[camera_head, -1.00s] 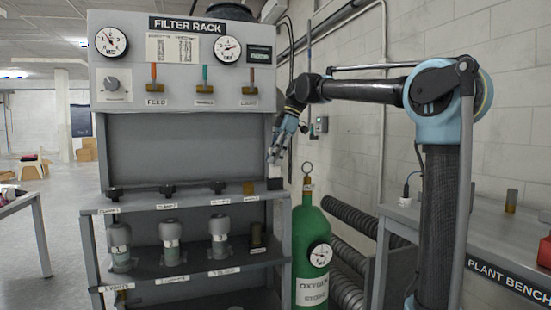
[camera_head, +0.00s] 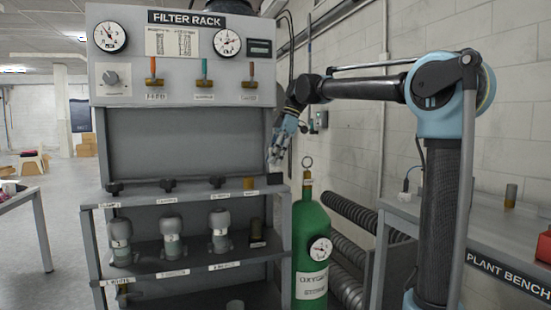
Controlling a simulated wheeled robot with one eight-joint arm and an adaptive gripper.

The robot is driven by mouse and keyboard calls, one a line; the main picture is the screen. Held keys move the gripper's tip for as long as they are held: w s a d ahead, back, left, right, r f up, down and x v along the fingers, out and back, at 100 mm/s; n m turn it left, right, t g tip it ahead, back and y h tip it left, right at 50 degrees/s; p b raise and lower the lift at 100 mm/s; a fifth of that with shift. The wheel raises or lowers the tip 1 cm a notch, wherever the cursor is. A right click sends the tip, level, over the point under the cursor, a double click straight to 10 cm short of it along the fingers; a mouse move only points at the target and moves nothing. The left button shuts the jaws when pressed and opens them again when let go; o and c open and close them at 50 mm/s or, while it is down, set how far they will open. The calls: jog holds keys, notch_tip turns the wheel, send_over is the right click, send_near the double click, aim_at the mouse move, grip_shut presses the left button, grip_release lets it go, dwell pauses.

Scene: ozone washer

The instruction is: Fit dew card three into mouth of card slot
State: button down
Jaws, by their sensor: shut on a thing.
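My gripper (camera_head: 275,155) hangs from the arm at the right end of the filter rack, above the top shelf. It is shut on a small pale piece at its fingertips, likely the dew card; its number is too small to read. A small dark block (camera_head: 275,179) sits on the shelf's right end just below the fingertips. It may be the card slot; its mouth cannot be made out. The gripper looks a little above this block, and I cannot tell whether the held piece touches it.
The filter rack (camera_head: 125,75) has gauges and valve levers above. Several dark knobs and grey canisters (camera_head: 170,238) stand on its shelves. A green oxygen cylinder (camera_head: 311,230) stands close to the right. The plant bench (camera_head: 470,235) is further right.

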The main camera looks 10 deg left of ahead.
jog(key=shift+f, duration=0.6)
jog(key=c, duration=1.5)
grip_release()
jog(key=shift+r, duration=0.1)
jog(key=v, duration=1.1)
jog(key=shift+w+d+r, duration=0.2)
jog(key=shift+r, duration=0.1)
